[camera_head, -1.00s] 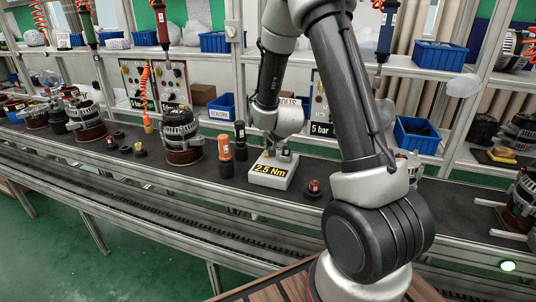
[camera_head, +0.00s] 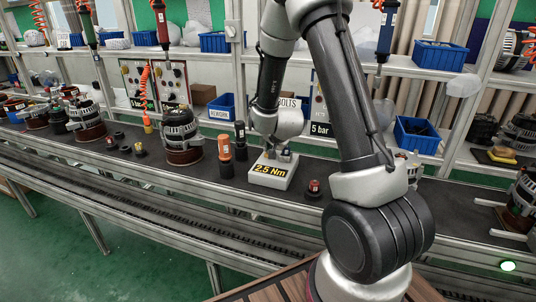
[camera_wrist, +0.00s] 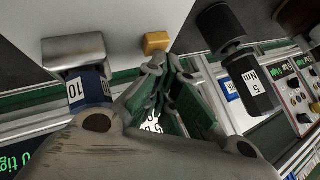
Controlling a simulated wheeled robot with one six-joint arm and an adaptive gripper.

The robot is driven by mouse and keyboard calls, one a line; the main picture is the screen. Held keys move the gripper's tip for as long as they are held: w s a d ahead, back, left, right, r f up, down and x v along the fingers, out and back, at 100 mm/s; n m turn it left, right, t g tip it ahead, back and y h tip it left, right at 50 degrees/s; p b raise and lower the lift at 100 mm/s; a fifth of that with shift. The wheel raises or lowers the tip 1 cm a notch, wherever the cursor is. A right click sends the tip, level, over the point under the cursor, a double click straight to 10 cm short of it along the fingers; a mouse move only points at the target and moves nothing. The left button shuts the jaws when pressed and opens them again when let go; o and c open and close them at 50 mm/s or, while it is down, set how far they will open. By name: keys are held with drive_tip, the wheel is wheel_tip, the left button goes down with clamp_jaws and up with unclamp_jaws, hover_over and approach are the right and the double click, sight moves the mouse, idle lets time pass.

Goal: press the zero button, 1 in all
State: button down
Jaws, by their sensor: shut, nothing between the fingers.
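The torque tester is a pale box (camera_head: 272,183) on the conveyor, its front display reading 2.5 Nm in yellow. In the wrist view its pale top (camera_wrist: 125,18) carries a small yellow-orange button (camera_wrist: 155,42), which looks like the zero button. A metal block with a blue side marked 10 (camera_wrist: 78,72) stands left of the button. My gripper (camera_wrist: 166,66) is shut and empty, its fingertips close by the button in the picture. Whether they touch it I cannot tell. In the head view my gripper (camera_head: 284,154) is small and partly hidden over the tester's top.
An orange-topped cylinder (camera_head: 225,155) and a black one (camera_head: 240,140) stand left of the tester. A small red-topped part (camera_head: 314,187) lies to its right. An alternator (camera_head: 182,140) stands further left. A black tool marked 5 Nm (camera_wrist: 250,80) shows in the wrist view.

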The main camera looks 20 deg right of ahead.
drive_tip(key=shift+f, duration=0.2)
idle(0.4)
drive_tip(key=shift+r, duration=0.9)
drive_tip(key=shift+r, duration=2.5)
